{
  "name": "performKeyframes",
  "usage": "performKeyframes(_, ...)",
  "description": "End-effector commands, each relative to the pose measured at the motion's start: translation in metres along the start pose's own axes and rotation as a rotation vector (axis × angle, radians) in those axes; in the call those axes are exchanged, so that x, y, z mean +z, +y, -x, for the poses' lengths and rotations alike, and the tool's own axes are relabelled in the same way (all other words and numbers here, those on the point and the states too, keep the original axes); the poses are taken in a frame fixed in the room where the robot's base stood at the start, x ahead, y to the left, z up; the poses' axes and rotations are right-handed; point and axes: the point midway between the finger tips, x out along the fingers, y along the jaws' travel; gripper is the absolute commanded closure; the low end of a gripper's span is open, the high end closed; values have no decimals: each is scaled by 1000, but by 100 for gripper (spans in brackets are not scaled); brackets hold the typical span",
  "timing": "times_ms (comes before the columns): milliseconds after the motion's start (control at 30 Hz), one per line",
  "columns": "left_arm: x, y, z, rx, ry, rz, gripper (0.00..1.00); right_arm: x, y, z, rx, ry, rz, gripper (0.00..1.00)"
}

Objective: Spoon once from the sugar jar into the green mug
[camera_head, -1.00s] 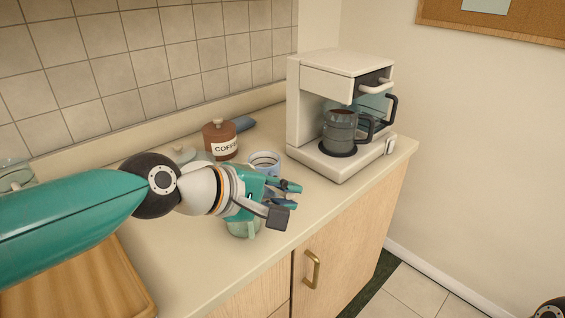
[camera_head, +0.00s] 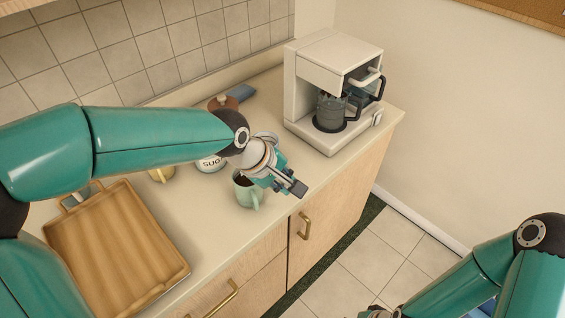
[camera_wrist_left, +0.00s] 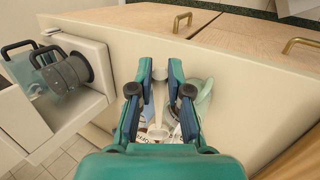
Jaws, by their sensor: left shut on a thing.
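The green mug (camera_head: 247,193) stands upright on the counter with dark contents. It also shows in the left wrist view (camera_wrist_left: 204,98), beside the fingers. The white sugar jar (camera_head: 210,164), its label partly readable, stands behind it, partly hidden by my left arm. My left gripper (camera_head: 291,186) is over the counter, close to the mug's right side in the head view. In the left wrist view, my left gripper (camera_wrist_left: 160,90) is shut on a pale spoon (camera_wrist_left: 157,132) between its fingers. The spoon's load cannot be made out.
A white coffee maker (camera_head: 318,75) with a dark pot (camera_head: 330,113) stands at the back right. A wooden tray (camera_head: 115,240) lies at the left. A brown lidded jar (camera_head: 222,102) is behind my arm. The counter's front edge is close to the mug.

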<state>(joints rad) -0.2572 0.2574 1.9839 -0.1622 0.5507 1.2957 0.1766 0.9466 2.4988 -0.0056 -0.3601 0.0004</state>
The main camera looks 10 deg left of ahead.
Motion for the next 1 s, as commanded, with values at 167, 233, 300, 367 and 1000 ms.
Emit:
performKeyframes(167,2,10,9,-116,5,-6,100,0,-13,36,0,1,0,60)
performKeyframes(233,2,14,11,-188,12,-8,100,0,-14,39,0,0,0,60)
performKeyframes(300,2,15,9,-246,14,-10,100,0,-12,34,0,0,0,60)
performKeyframes(367,2,17,12,-295,19,-10,100,0,-12,33,0,-1,0,60)
performKeyframes(1000,3,25,22,-499,28,-14,100,0,-12,34,0,0,0,60)
